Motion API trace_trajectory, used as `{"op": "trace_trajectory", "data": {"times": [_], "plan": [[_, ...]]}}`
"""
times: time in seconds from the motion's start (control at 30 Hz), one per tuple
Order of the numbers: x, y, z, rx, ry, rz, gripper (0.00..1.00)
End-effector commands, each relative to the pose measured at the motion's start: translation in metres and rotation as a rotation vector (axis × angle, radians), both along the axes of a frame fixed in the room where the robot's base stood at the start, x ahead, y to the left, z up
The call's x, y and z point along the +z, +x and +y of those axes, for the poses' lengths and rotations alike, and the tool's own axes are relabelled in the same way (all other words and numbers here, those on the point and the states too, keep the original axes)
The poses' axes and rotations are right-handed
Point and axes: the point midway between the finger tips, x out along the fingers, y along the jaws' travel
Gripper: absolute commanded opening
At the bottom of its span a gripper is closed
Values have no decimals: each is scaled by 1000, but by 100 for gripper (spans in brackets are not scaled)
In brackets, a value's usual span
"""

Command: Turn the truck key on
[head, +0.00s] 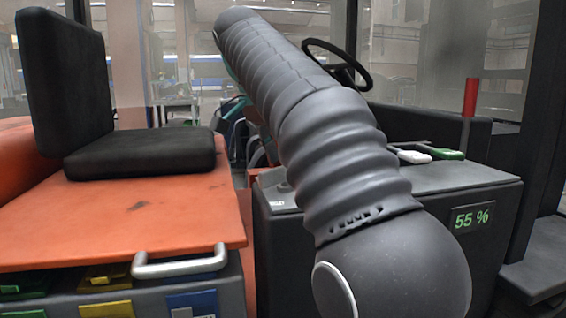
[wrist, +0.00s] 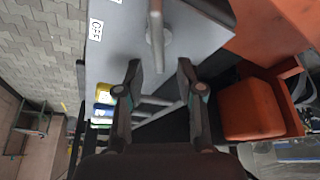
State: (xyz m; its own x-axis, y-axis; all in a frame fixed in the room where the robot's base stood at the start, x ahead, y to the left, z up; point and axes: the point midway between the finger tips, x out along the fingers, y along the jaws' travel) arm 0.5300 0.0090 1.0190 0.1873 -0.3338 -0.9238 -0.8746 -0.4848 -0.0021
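In the wrist view, my gripper (wrist: 160,70) is open, with its two dark fingers apart and nothing between the tips. Just beyond the fingertips, a grey bar on a round base (wrist: 157,38) stands on a grey panel (wrist: 205,35). I cannot tell for sure whether this bar is the truck key. In the head view, the truck's dark console (head: 290,255) stands right of the orange body, with a green 55 % display (head: 472,217) on its front. My arm crosses in front of the console and hides part of its top. My gripper does not show there.
A black seat (head: 140,152) sits on the orange body (head: 130,215) at left. A steering wheel (head: 338,65) is behind my arm. A red post (head: 470,98) and a green-and-white item (head: 447,154) are at right. A metal handle (head: 180,264) sticks out in front.

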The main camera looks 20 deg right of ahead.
Motion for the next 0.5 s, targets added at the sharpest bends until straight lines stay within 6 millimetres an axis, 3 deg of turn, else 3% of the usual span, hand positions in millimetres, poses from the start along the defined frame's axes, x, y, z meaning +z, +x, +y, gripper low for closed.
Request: {"op": "trace_trajectory", "data": {"times": [0.5], "plan": [[-1,-46,82,6,0,3,38]]}}
